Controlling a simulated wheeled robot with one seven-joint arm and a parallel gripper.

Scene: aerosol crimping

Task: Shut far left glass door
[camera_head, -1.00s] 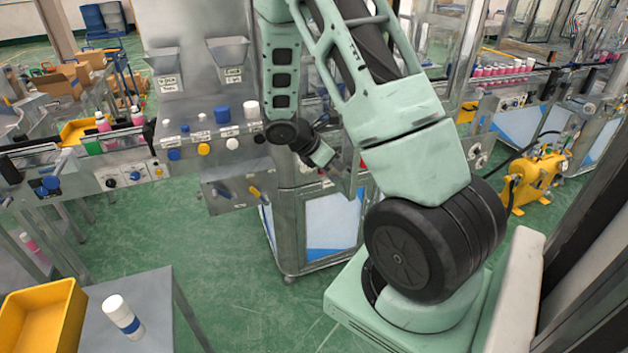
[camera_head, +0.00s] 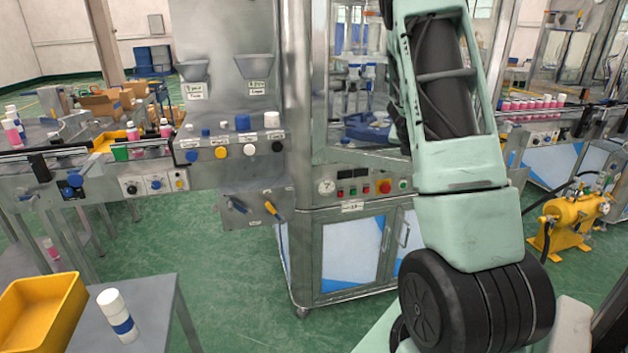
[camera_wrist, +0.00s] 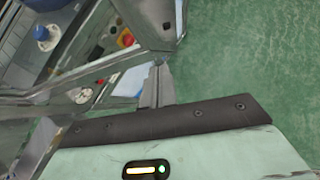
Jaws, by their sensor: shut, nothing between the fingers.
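My gripper (camera_wrist: 156,88) shows in the wrist view with its fingers together and empty. It is hidden behind my arm in the head view. A metal-framed clear panel (camera_wrist: 85,73), which looks like a glass door of the machine, lies left of and above the fingers in the wrist view. The fingertips are close to its frame corner; I cannot tell whether they touch. In the head view the machine (camera_head: 302,130) stands at the centre, with its turntable visible behind the front frame. My arm covers its right part, and I cannot tell the far left door's angle.
The machine's control panel (camera_head: 365,188) with buttons is below the opening. A hopper panel (camera_head: 225,100) with coloured knobs stands left of it. A yellow pump (camera_head: 575,222) is at the right. A yellow bin (camera_head: 40,310) sits on the near-left table. Green floor is clear between.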

